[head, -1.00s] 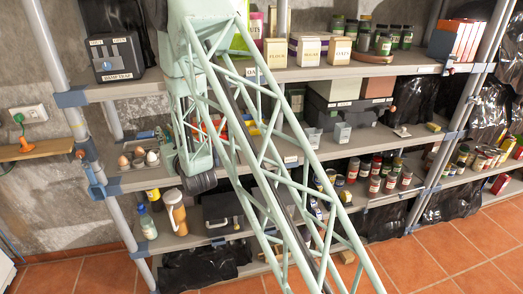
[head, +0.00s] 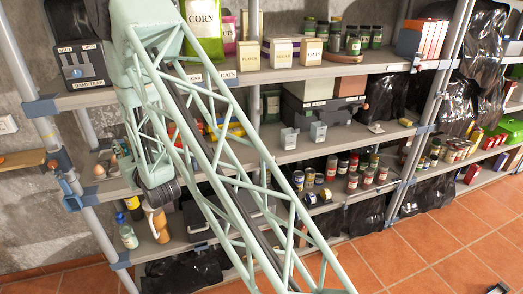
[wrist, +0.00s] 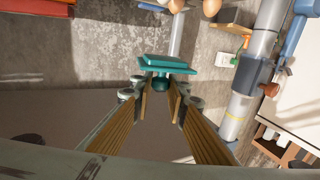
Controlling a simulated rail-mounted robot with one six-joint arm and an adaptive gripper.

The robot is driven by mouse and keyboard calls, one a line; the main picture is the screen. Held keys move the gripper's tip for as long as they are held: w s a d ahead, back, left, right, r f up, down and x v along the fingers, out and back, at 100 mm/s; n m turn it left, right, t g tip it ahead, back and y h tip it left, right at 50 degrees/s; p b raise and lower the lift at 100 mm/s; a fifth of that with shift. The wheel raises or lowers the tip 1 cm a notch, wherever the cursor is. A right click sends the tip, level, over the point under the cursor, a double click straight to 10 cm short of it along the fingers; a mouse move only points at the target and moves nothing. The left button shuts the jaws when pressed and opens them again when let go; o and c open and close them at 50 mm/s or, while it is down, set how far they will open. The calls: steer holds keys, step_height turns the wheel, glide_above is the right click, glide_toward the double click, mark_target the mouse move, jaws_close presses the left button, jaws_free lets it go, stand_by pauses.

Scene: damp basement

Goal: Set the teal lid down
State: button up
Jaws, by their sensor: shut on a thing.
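The teal lid (wrist: 166,65) is in the wrist view, just beyond my fingertips. It looks like a flat slab with a dark teal knob (wrist: 160,83) facing my gripper. My gripper (wrist: 160,97) is shut on the knob, one wood-coloured finger on each side. The lid hangs clear, with grey wall and floor behind it and nothing visibly touching it. In the head view I see neither the lid nor my gripper; my green lattice arm crosses the middle of that view.
The shelving has a crowded top shelf (head: 350,68), a middle shelf (head: 345,138) with some bare surface, and a lower shelf (head: 336,205). A shelf post with a blue clamp (wrist: 252,80) stands right of the lid in the wrist view. Eggs (wrist: 212,8) show at its top edge.

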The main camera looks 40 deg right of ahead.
steer(key=s+d+f+h+b, duration=0.15)
steer(key=s+d, duration=0.25)
steer(key=d, duration=0.4)
steer(key=s+d+f+m+b, duration=0.1)
steer(key=s+d+f, duration=0.2)
steer(key=d, duration=0.6)
steer(key=s+d+f+b, duration=0.15)
steer(key=s+d, duration=0.25)
steer(key=d, duration=0.4)
steer(key=s+d+f+m+h+b, duration=0.1)
steer(key=s+d+f, duration=0.3)
steer(key=s+d, duration=1.3)
steer(key=shift+s+d+h+b, duration=0.15)
steer(key=shift+s+h+b, duration=0.5)
steer(key=shift+s, duration=1.25)
steer(key=shift+w, duration=0.1)
steer(key=x, duration=0.5)
steer(key=d+f+b+x, duration=0.1)
steer(key=x, duration=0.4)
steer(key=f+x, duration=0.1)
steer(key=x, duration=0.4)
steer(key=shift+w+d, duration=0.2)
steer(key=shift+d, duration=0.25)
